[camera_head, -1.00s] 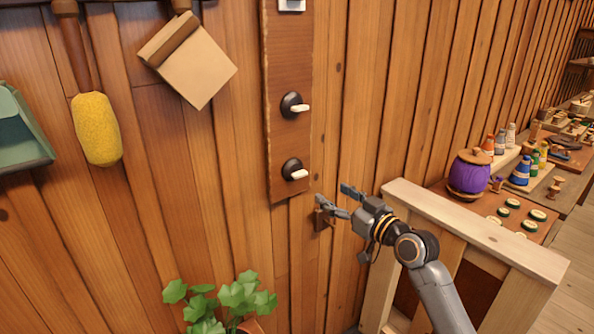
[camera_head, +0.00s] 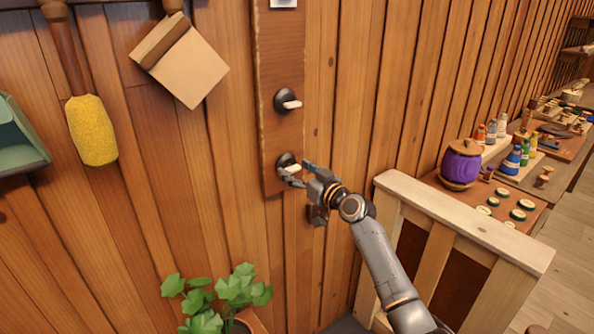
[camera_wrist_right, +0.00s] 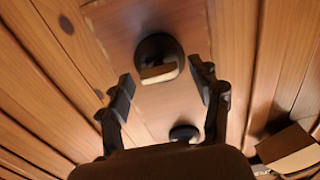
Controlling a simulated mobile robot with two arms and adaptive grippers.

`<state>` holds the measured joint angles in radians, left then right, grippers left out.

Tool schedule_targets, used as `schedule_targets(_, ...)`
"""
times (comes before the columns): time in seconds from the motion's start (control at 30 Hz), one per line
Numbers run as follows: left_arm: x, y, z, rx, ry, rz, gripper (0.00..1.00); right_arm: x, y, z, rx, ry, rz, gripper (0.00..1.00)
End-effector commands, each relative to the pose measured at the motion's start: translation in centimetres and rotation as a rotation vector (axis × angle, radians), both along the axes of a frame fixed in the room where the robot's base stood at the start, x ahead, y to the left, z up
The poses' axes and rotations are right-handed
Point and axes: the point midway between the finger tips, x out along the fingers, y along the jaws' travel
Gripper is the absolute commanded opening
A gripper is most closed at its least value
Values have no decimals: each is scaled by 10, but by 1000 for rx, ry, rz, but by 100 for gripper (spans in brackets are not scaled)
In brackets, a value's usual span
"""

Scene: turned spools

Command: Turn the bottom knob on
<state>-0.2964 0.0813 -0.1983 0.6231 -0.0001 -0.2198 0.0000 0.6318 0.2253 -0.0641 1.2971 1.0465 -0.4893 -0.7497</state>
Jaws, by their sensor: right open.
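The bottom knob (camera_head: 284,159) is a dark round base with a pale lever, low on a brown vertical board (camera_head: 283,133) on the wall. Its lever lies roughly level. My right gripper (camera_head: 295,168) is open at this knob, with fingertips on either side of the lever. In the right wrist view the knob (camera_wrist_right: 158,48) shows between the spread fingers (camera_wrist_right: 163,76); I cannot tell whether they touch it. A similar upper knob (camera_head: 286,101) sits above; in the wrist view it (camera_wrist_right: 185,132) is partly hidden by my gripper. My left gripper is not in view.
A pale wooden rail (camera_head: 465,220) stands right of my arm, before a bench with a purple pot (camera_head: 461,165). A green plant (camera_head: 225,297) is below.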

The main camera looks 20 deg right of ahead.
Motion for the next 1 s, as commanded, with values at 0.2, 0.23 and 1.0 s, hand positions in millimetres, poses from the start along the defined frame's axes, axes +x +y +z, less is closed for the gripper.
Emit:
schedule_targets(0.2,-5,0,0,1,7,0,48,0,0,0,0,0,0,46)
schedule_targets(0.23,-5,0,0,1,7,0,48,0,0,0,0,0,0,40)
schedule_targets(1.0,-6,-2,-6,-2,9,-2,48,0,0,-1,203,74,1,10)
